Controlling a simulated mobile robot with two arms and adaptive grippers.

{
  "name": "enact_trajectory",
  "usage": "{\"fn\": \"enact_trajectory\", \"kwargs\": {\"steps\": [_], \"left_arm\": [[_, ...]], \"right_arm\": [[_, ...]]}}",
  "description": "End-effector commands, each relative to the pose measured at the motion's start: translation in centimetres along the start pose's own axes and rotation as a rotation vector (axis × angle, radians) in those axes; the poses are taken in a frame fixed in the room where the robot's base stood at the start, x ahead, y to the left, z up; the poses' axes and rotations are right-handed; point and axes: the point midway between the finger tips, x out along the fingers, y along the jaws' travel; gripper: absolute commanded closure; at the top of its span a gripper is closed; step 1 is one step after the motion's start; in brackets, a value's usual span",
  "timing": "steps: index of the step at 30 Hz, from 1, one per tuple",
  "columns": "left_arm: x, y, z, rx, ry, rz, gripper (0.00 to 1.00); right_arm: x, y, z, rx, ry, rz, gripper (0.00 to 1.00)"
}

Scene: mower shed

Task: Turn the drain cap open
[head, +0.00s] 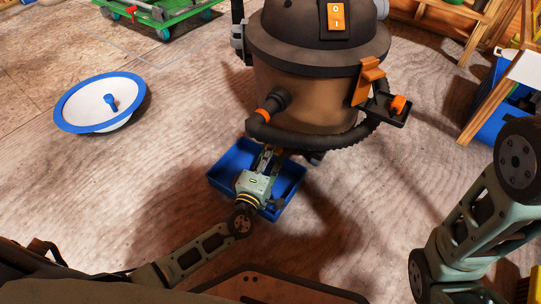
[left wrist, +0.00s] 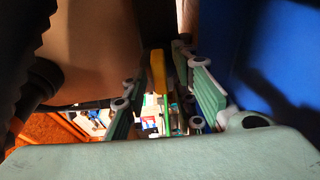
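The shop vacuum (head: 305,90) has a brown drum with a dark lid and base. My left gripper (head: 265,160) reaches down over the blue tray (head: 288,203) at the drum's lower front. In the left wrist view its two green-padded fingers (left wrist: 172,90) stand apart. A narrow yellow piece (left wrist: 158,70), perhaps part of the drain cap, shows between them, close to the left finger. A gap shows on its right side. I cannot tell whether a finger touches it. In the head view the cap is not clearly visible. My right gripper is out of view.
A hose (head: 300,138) curves around the drum's front. A white bowl-like lid with a blue rim (head: 69,124) lies on the floor at left. A green cart (head: 160,20) stands at the back left. A blue bin (head: 486,120) and wooden pieces are at right.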

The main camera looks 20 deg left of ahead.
Motion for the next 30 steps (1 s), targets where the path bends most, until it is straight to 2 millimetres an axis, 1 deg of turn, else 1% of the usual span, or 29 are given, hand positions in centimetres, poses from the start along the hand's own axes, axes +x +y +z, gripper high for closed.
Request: {"fn": "enact_trajectory", "kwargs": {"steps": [1,7,20,26,30], "left_arm": [[0.0,0.0,0.0,0.0,0.0,0.0,0.82],[0.0,0.0,0.0,0.0,0.0,0.0,0.99],[-0.1,0.1,0.0,-0.026,-0.001,-0.007,1.0],[0.0,0.3,0.0,-0.115,-0.001,-0.027,1.0],[-0.1,0.5,0.0,-0.219,-0.002,-0.051,1.0]], "right_arm": [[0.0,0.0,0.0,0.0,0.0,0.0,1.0],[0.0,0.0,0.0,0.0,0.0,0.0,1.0],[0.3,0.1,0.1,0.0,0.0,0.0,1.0],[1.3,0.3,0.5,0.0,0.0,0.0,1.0],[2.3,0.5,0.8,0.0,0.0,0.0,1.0]]}}
